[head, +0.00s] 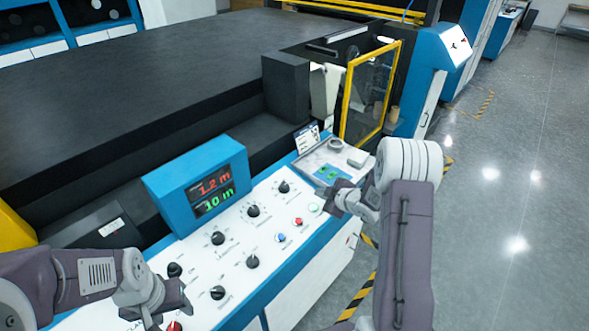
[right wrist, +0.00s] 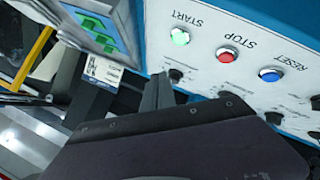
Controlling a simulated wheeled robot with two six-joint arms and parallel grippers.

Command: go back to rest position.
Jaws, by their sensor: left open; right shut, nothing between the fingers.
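My right gripper (head: 326,192) is shut and empty above the right part of the white control panel (head: 232,262). Its dark fingers (right wrist: 158,92) show closed together in the right wrist view, below the START button. My left gripper (head: 170,312) is open over the panel's near left end, close to some knobs. The green START button (head: 314,208) is just below my right gripper in the head view and looks lit in the right wrist view (right wrist: 180,37). The red STOP button (head: 298,221) and blue RESET button (head: 281,237) are beside it.
A blue display box (head: 199,184) with red and green digits stands behind the panel. Several black knobs (head: 253,211) stick up from the panel. A yellow-framed door (head: 369,92) stands beyond it. Open grey floor (head: 520,160) lies to the right.

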